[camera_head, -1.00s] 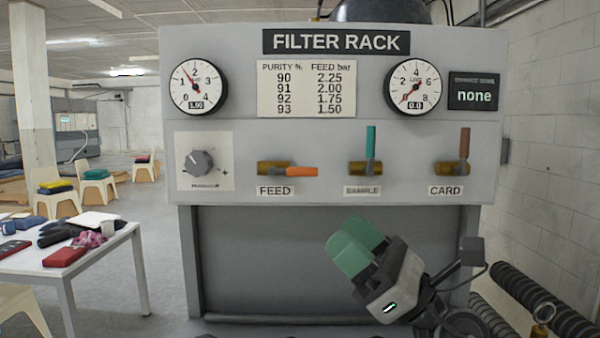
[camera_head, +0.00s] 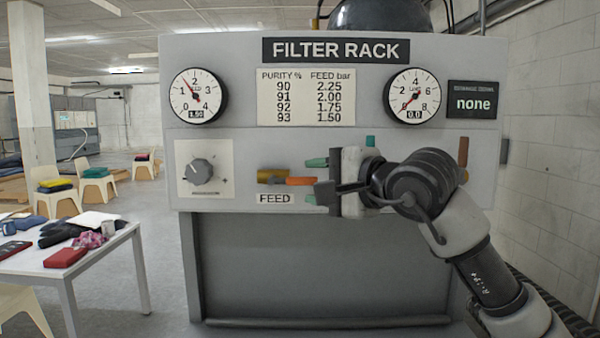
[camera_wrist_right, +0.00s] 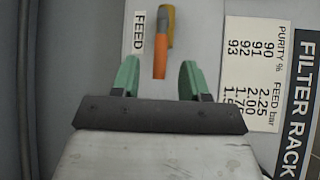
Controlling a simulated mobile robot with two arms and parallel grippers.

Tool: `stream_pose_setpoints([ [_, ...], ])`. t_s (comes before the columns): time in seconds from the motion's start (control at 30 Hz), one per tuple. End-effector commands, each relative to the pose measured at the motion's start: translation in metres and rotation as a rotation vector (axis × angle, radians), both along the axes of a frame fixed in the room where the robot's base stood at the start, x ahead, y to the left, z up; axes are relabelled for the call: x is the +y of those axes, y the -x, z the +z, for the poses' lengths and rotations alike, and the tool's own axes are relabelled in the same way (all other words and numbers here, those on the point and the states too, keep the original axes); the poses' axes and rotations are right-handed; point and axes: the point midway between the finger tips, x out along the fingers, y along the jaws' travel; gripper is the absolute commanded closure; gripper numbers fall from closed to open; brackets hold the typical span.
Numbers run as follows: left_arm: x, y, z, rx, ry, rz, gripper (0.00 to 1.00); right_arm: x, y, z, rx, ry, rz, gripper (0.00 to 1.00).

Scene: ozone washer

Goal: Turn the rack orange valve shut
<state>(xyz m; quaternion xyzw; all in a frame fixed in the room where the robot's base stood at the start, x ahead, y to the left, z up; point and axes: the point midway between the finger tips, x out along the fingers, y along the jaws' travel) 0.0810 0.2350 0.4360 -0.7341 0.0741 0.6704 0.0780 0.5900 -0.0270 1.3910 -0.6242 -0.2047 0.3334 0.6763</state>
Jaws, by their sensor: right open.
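The orange valve is on the rack panel above the FEED label (camera_head: 275,198). Its orange handle (camera_head: 298,181) lies horizontal, pointing right from the brass body (camera_head: 268,176). My right gripper (camera_head: 314,181) is open at the handle's right end, one green finger higher and one lower than it. In the right wrist view, the orange handle (camera_wrist_right: 160,57) points down toward the gap between the green fingertips (camera_wrist_right: 159,72), with clear space on both sides. I cannot tell whether they touch. My left gripper is not in view.
The teal valve handle (camera_head: 370,141) is mostly hidden behind my right arm, and the brown handle (camera_head: 463,152) shows partly. A grey knob (camera_head: 198,171) is left of the orange valve. Gauges (camera_head: 198,97) sit above. A white table (camera_head: 105,246) stands at the left.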

Motion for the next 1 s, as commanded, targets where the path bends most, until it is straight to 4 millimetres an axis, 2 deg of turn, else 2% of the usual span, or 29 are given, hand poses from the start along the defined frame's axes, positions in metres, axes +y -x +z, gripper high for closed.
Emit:
stream_pose_setpoints([
  [0.1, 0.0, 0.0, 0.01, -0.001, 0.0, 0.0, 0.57, 0.015, -0.014, -0.001, 0.004, -0.001, 0.002, 0.55],
  [0.3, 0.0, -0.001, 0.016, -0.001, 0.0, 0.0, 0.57, 0.029, -0.028, -0.005, 0.001, -0.002, 0.001, 0.55],
  [0.63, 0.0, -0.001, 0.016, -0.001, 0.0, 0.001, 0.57, 0.031, -0.03, -0.007, 0.001, -0.001, 0.001, 0.55],
  [0.93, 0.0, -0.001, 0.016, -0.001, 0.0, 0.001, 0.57, 0.031, -0.03, -0.007, 0.001, -0.001, 0.001, 1.0],
  [1.0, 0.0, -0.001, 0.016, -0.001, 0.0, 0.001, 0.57, 0.031, -0.03, -0.007, 0.001, -0.001, 0.001, 1.0],
])
